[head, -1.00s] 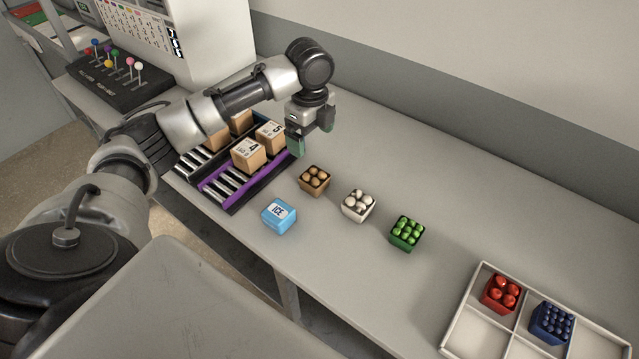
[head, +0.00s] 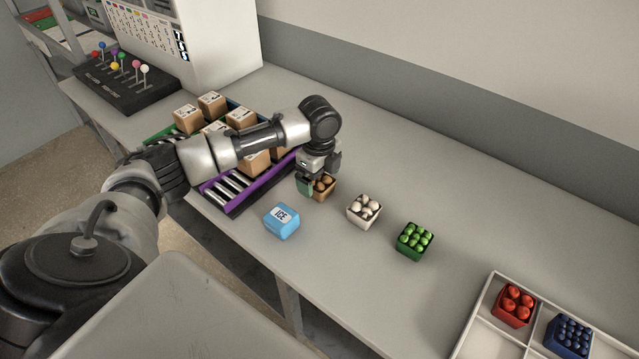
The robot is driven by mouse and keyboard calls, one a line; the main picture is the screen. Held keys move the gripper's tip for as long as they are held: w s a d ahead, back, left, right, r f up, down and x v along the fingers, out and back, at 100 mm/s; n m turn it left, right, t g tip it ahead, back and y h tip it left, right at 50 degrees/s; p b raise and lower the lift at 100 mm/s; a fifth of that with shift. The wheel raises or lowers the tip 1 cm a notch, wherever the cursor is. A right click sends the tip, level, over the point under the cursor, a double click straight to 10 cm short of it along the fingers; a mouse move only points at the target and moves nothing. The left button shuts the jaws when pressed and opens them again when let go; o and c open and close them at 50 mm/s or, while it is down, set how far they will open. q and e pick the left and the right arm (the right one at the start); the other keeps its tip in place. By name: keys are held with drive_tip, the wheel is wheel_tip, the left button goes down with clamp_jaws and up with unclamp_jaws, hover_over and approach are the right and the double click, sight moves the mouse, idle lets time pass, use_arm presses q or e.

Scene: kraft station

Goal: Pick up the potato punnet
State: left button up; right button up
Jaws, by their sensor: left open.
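The potato punnet (head: 323,188) is a small brown box of tan, round potatoes on the grey table, right of the roller rack. My left gripper (head: 318,183) points down at it, with its fingers around or just beside the punnet. The fingers are open. They hide part of the punnet, and I cannot tell whether they touch it. My right gripper is not in view.
A blue ICE box (head: 281,220), a punnet of white items (head: 363,210) and a green punnet (head: 414,241) stand nearby. A white divided tray (head: 481,325) holds a red punnet (head: 514,305) and a blue one (head: 568,336). Cartons (head: 187,119) sit on the rack. The table behind is clear.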

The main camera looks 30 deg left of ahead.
sight(319, 179)
use_arm(q)
drive_tip(key=shift+f, duration=1.5)
drive_tip(key=shift+c, duration=0.4)
drive_tip(key=c, duration=1)
